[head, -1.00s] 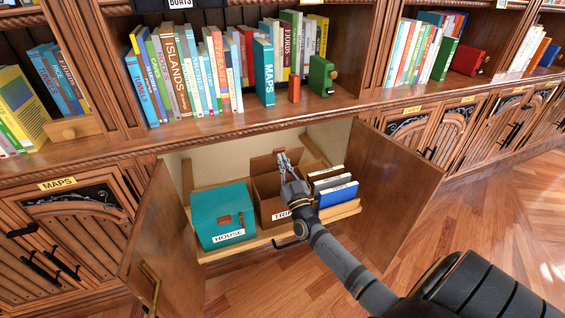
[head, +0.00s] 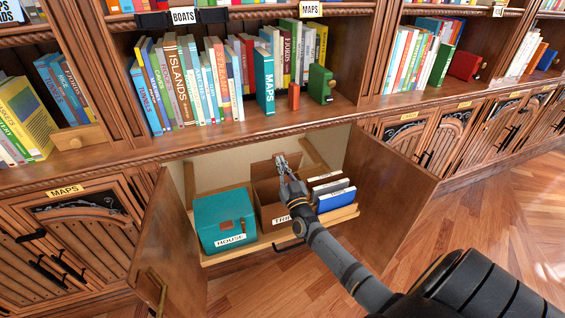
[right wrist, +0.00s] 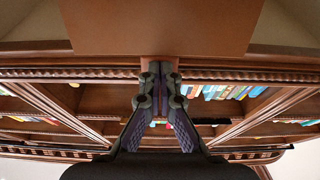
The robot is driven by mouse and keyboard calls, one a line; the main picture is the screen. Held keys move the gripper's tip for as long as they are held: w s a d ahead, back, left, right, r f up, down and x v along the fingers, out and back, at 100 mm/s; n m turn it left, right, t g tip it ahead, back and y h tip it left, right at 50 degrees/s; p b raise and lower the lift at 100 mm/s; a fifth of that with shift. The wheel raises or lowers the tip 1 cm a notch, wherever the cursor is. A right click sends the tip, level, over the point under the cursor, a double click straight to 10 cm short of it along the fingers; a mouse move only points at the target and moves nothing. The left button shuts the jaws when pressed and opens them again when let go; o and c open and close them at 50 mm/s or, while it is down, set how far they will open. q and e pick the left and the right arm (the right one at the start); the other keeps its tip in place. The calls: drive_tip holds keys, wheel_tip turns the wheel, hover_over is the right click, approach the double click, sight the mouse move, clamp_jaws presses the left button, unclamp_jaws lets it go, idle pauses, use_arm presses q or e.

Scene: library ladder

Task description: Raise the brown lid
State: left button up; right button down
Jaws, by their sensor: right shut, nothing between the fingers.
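The brown box (head: 268,213), its front label partly covered by my arm, stands in the open low cabinet between a teal box and some books. Its brown lid (head: 262,170) is tilted up at the back of the box. The lid also shows as a flat brown panel across the top of the right wrist view (right wrist: 160,30), with a small tab pointing toward my fingers. My right gripper (head: 283,162) is shut and empty, close to the lid; in the right wrist view its fingertips (right wrist: 160,72) are at the tab. Whether they touch is unclear. My left gripper is out of view.
The teal box (head: 224,218) labelled HOUSE stands to the left, and white and blue books (head: 335,197) stand to the right. Open cabinet doors flank both sides, left (head: 165,245) and right (head: 388,200). A book-filled shelf (head: 235,130) overhangs the cabinet.

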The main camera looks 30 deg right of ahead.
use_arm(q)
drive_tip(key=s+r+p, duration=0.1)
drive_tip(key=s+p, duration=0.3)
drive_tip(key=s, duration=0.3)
use_arm(e)
drive_tip(key=w+r+g+p, duration=0.1)
drive_tip(key=p, duration=0.2)
drive_tip(key=w+r+g+p, duration=0.1)
drive_tip(key=w+p, duration=0.1)
drive_tip(key=p, duration=0.1)
drive_tip(key=w+d+g+y+p, duration=0.1)
drive_tip(key=p, duration=0.1)
drive_tip(key=shift+w+r+g+p, duration=0.3)
drive_tip(key=shift+r+g+p, duration=0.1)
drive_tip(key=shift+w+d+f, duration=0.1)
drive_tip(key=shift+w+d, duration=0.05)
drive_tip(key=shift+w, duration=0.15)
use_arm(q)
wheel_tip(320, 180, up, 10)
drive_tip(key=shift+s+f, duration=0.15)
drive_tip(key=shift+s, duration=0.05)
use_arm(e)
drive_tip(key=shift+w+d+f, duration=0.15)
drive_tip(key=shift+w+f, duration=0.15)
drive_tip(key=shift+w, duration=0.45)
use_arm(q)
drive_tip(key=shift+p, duration=0.3)
